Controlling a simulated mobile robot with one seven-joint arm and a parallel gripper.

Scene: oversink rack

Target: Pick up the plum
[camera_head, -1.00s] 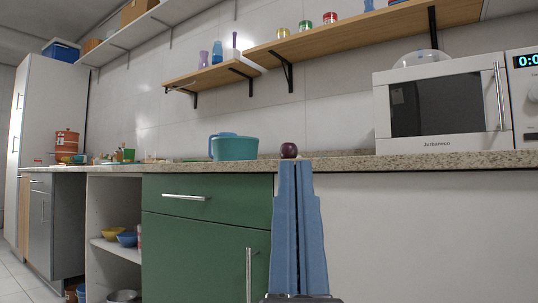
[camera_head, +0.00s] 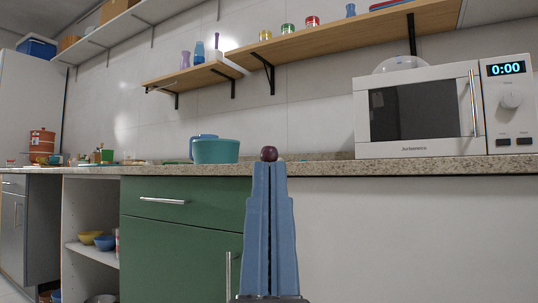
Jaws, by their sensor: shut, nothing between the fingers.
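The plum (camera_head: 269,153) is a small dark purple ball at the front of the speckled countertop (camera_head: 330,168). My gripper (camera_head: 269,168) is in the lower middle of the view, its two blue fingers pointing up and pressed together. It is shut and empty. In the picture the fingertips lie just below the plum and cover its lower edge. I cannot tell how far apart they are in depth.
A teal bowl (camera_head: 215,151) stands on the counter left of the plum. A white microwave (camera_head: 420,115) stands to the right. Wooden shelves (camera_head: 340,35) hang above. A green cabinet (camera_head: 180,235) is below the counter. The counter right of the plum is mostly clear.

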